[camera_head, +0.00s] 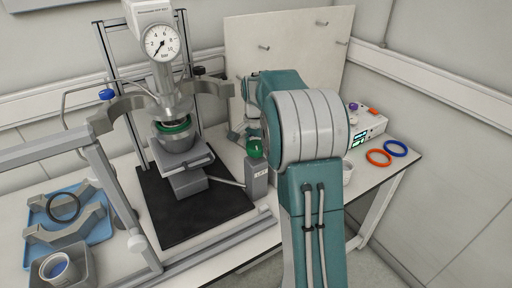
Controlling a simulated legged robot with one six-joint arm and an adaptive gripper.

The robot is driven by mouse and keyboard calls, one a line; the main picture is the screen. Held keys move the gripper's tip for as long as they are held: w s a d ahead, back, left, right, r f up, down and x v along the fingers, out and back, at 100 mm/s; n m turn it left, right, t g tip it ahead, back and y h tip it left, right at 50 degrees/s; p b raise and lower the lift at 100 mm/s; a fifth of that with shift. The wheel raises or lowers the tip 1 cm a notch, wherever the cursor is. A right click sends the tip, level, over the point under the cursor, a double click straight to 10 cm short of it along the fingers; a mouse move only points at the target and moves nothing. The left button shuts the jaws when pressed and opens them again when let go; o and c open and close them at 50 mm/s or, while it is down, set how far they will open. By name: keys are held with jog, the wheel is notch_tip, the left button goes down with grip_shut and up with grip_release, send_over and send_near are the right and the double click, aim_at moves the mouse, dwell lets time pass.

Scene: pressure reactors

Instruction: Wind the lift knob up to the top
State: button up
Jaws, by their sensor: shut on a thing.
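The lift knob (255,149) is green and sits on top of a small grey post labelled LIFT (257,180), right of the black mat. My gripper (251,138) is at the knob from above and behind, shut on it. My teal and grey arm covers much of the gripper, and the far side of the grip is hidden. A reactor vessel with a green ring (174,130) stands on a grey lift platform (181,157), under the reactor head with its pressure gauge (161,43). The vessel's rim is close below the head; I cannot tell whether they touch.
Open clamp halves (115,115) flank the vessel. A blue tray (72,222) with a black ring and grey parts, and a grey bin (60,268), are at left. Orange (378,157) and blue (396,147) rings lie at right beside a control box (368,123). A pegboard stands behind.

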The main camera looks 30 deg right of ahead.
aim_at(255, 144)
jog(key=m, duration=0.6)
jog(key=shift+w, duration=0.1)
jog(key=m, duration=0.7)
dwell(0.6)
jog(key=o, duration=0.9)
notch_tip(255, 144, up, 12)
jog(key=shift+f, duration=0.1)
